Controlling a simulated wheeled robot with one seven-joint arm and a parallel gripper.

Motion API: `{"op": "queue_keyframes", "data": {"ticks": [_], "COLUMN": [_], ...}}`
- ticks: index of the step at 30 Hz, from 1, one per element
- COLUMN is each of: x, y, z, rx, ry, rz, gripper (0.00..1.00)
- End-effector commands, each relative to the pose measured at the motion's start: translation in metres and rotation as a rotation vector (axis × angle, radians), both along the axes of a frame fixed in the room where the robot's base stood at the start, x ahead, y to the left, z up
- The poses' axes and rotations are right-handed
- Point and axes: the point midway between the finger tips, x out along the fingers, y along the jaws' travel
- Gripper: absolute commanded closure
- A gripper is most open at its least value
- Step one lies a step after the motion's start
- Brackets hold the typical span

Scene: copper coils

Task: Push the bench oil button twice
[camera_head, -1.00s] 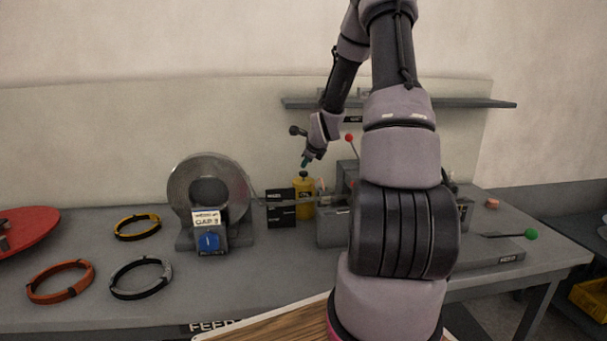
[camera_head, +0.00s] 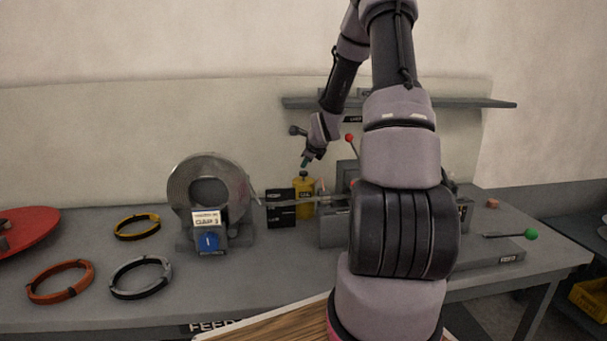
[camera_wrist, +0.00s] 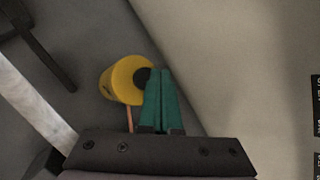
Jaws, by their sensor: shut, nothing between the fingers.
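A yellow oil container (camera_head: 304,200) with a dark button on its top stands on the grey bench, beside a black labelled box. In the wrist view the yellow container (camera_wrist: 118,82) shows from above, with its dark button (camera_wrist: 142,77) at its right side. My gripper (camera_head: 304,168) points down just above the button in the head view. In the wrist view the green fingertips of my gripper (camera_wrist: 160,72) are closed together, with nothing between them. They overlap the button's right edge; I cannot tell whether they touch it.
A black box (camera_head: 281,208) adjoins the container. A shelf (camera_head: 470,103) hangs behind, and a green-knobbed lever (camera_head: 530,234) is at right.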

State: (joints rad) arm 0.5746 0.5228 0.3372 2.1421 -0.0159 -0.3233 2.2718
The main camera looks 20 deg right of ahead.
Motion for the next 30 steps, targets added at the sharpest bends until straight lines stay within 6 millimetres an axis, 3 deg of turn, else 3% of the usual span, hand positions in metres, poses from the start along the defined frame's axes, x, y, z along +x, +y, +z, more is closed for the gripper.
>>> {"op": "queue_keyframes", "data": {"ticks": [30], "x": [-0.0003], "y": [0.0001], "z": [-0.0083], "rx": [0.001], "ry": [0.001], "rz": [-0.001], "gripper": [1.0]}}
